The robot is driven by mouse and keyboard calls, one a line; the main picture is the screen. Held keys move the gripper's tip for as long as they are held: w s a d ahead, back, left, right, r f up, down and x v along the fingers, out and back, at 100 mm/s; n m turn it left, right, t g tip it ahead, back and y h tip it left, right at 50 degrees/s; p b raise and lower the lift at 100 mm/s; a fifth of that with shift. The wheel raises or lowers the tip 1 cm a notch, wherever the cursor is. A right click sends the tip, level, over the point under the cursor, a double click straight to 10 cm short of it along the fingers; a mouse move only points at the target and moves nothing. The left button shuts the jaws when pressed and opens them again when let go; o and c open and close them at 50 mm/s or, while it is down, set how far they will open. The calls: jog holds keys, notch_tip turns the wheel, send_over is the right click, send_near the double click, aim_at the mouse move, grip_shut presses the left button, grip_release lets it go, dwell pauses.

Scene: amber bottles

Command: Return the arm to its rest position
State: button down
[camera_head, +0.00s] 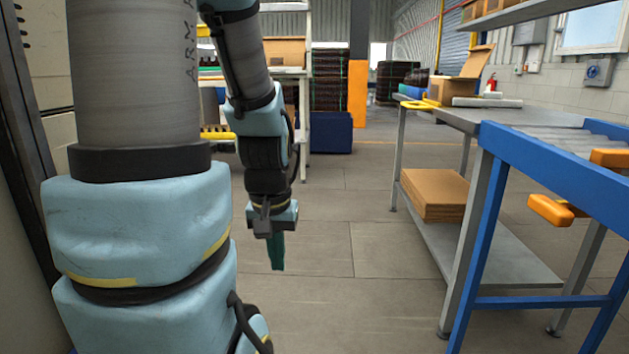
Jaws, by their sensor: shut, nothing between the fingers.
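My arm runs down the left side of the head view, with its thick grey and light-blue links close to the camera. Its far part hangs down left of the middle. My gripper (277,266) points straight down at the end of it, over the open floor. Its green fingers are together and hold nothing. It is well to the left of the tables and touches nothing that I can see. No amber bottles are visible in this view.
A grey table (455,115) and a blue-framed roller conveyor (560,165) stand at the right. Flat cardboard (435,192) lies on the lower shelf. A dark blue bin (331,132) and an orange post (357,92) are farther back. The middle floor (350,290) is clear.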

notch_tip(320, 180, up, 29)
jog(key=p, duration=2.7)
jog(key=shift+p, duration=0.4)
jog(key=shift+d+f, duration=0.1)
jog(key=shift+f, duration=0.05)
